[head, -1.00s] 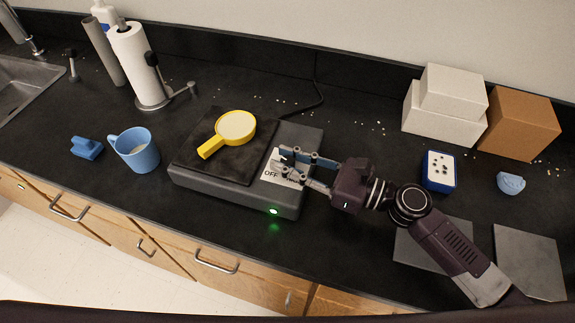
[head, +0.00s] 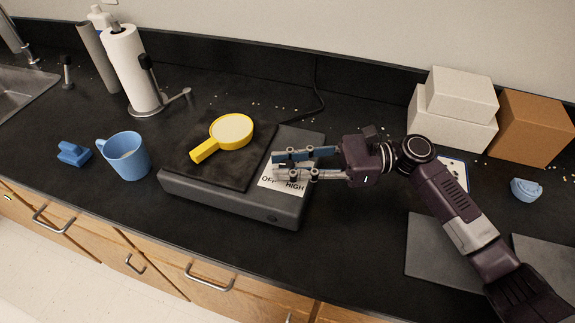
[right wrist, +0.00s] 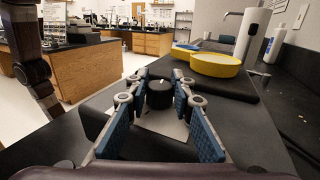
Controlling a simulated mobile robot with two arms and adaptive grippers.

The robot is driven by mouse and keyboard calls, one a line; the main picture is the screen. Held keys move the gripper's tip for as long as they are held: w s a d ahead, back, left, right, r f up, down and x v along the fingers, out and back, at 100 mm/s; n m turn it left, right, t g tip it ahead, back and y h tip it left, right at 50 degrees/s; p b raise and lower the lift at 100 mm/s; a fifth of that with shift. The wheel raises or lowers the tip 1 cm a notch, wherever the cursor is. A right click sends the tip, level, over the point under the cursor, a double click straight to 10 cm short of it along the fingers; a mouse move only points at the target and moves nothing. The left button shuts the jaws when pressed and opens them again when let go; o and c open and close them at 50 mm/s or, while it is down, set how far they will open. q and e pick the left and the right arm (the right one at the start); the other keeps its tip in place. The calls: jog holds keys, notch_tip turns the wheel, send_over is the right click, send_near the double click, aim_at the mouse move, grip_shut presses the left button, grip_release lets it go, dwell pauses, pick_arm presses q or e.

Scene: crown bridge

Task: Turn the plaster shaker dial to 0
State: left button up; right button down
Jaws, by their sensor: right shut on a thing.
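The plaster shaker (head: 232,201) is a dark grey box with a black pad on top. A white label (head: 268,183) reading OFF and HIGH lies on its right part. The black round dial (right wrist: 160,96) stands between my right gripper's blue-padded fingers in the right wrist view; the gripper (right wrist: 160,82) is shut on it. In the head view the right gripper (head: 278,165) lies over the label and hides the dial. I cannot read the dial's setting. The small lamp on the shaker's front is dark. My left gripper is not in view.
A yellow-handled round mold (head: 231,131) rests on the shaker's pad. A blue mug (head: 126,158) and a blue block (head: 73,153) stand to the left. White boxes (head: 453,128), a brown box (head: 530,128) and grey tiles (head: 438,250) are to the right.

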jog(key=shift+r, duration=0.1)
jog(key=c, duration=1.7)
grip_release()
jog(key=shift+a, duration=0.1)
jog(key=shift+o, duration=0.2)
jog(key=d, duration=0.8)
jog(key=w+d, duration=0.1)
jog(key=d, duration=0.3)
jog(key=shift+w, duration=0.1)
